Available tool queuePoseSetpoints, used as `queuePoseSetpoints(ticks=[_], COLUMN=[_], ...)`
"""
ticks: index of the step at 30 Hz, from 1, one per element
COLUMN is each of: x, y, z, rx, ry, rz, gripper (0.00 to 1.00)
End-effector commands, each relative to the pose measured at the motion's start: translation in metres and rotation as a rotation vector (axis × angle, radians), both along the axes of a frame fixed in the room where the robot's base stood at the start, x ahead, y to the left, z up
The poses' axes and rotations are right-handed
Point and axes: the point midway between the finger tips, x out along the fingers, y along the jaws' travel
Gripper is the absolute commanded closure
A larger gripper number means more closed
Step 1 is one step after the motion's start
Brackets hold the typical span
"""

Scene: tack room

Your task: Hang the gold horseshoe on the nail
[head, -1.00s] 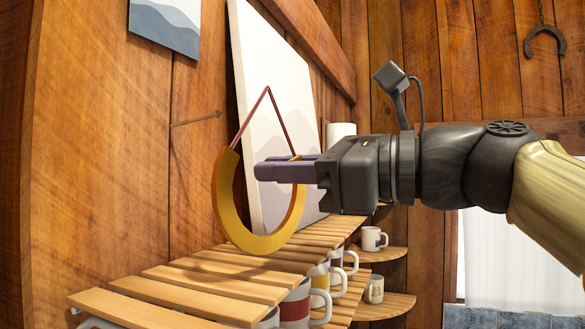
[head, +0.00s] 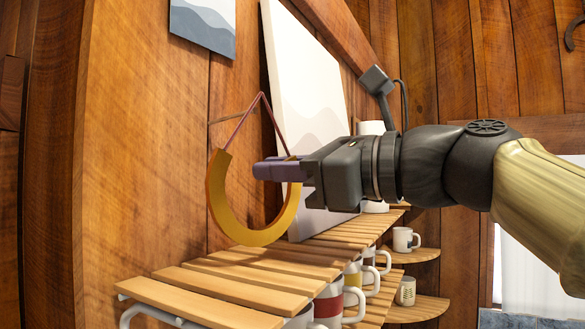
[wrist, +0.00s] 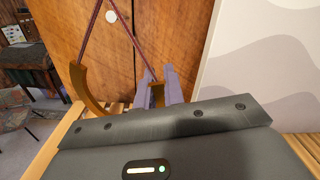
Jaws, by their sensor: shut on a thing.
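The gold horseshoe (head: 250,233) hangs open end up, with a dark red cord (head: 240,125) rising from its two ends to a peak. My gripper (head: 268,170) is shut on its right end. The wrist view shows the horseshoe's left arm (wrist: 84,88), the cord (wrist: 92,32) and my gripper's purple fingers (wrist: 165,88). The nail (head: 226,118) juts from the wooden wall; its far end lies behind or at the cord. A pale round disc (wrist: 111,16), probably the nail's head, shows between the strands near the right one. I cannot tell whether the cord is around the nail.
A slatted wooden shelf (head: 232,285) runs below the horseshoe, with several mugs (head: 328,305) under it. A tall white picture panel (head: 305,90) leans on the wall behind my gripper. A small picture (head: 203,28) hangs above. Corner shelves (head: 418,308) stand at the right.

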Motion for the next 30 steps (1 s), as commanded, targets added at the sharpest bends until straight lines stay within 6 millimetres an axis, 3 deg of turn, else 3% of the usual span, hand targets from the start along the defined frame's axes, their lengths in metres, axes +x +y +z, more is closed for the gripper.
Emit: queuePoseSetpoints(ticks=[19,30], x=[0.012,0.013], y=[0.027,0.031], z=[-0.007,-0.010], rx=[0.001,0.000], ry=[0.000,0.000], rz=[-0.002,-0.001], gripper=[1.00,1.00])
